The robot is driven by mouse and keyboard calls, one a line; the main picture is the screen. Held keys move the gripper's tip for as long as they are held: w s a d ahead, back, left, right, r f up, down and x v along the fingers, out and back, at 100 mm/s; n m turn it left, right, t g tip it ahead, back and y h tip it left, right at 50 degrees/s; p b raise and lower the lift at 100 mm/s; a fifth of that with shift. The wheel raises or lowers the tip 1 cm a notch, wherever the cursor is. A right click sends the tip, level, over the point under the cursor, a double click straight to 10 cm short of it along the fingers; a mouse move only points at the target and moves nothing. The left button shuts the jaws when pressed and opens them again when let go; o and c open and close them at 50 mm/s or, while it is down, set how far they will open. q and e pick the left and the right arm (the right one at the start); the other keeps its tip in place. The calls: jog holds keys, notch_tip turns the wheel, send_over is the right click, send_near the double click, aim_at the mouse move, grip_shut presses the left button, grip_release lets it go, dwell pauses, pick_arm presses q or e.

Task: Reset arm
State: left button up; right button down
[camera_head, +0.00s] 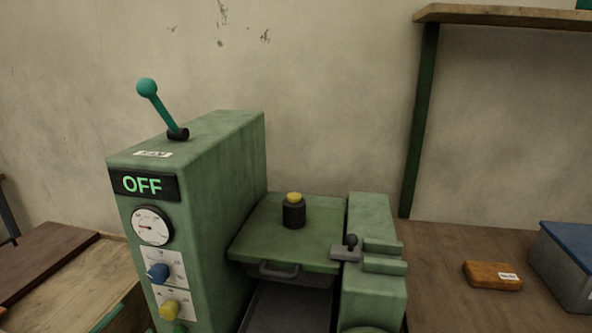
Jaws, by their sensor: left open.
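Neither of my grippers nor my arms can be made out in the head view. A green machine (225,170) stands in the middle of the view against the wall. A lever with a teal ball knob (146,88) rises from its top and leans to the left. A display (143,185) on its front reads OFF. Below it are a round gauge (152,226), a blue knob (158,273) and a yellow knob (170,309). A green lid (262,236) with a front handle (278,270) carries a black post with a yellow cap (294,211).
A small latch (346,252) sits at the lid's right side. On the brown table at right lie an orange-brown block (492,275) with a label and a grey box with a blue lid (568,262). A wooden shelf (500,15) on a green post stands above. Dark boards (45,255) lie at left.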

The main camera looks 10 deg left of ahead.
pick_arm(q)
jog(key=s+d+f+n+g+y+p, duration=0.1)
jog(key=s+d+f+n+g+y, duration=0.1)
jog(key=s+d+f+n, duration=0.35)
jog(key=s+d+f+n+g+y+p, duration=0.2)
jog(key=s+f+g+y, duration=0.1)
jog(key=s+f, duration=0.55)
jog(key=s+d+f+n+g, duration=0.1)
jog(key=s+d+f, duration=0.1)
jog(key=s, duration=0.3)
jog(key=s+d+f+n+g+p, duration=0.1)
jog(key=s+d+f+g, duration=0.1)
jog(key=s+d+f, duration=0.1)
jog(key=s+d+f+n+g, duration=0.1)
jog(key=s+d+f+g, duration=0.1)
jog(key=s+d, duration=0.2)
jog(key=s, duration=0.3)
jog(key=shift+s+d+f+p, duration=0.3)
jog(key=shift+d+f+p, duration=0.05)
jog(key=shift+d+p, duration=0.05)
pick_arm(e)
jog(key=w+r+t, duration=0.1)
jog(key=w+r, duration=0.3)
jog(key=r, duration=0.2)
jog(key=shift+d+r, duration=0.25)
jog(key=shift+d, duration=0.15)
jog(key=shift+w+a, duration=0.1)
jog(key=shift+a, duration=0.1)
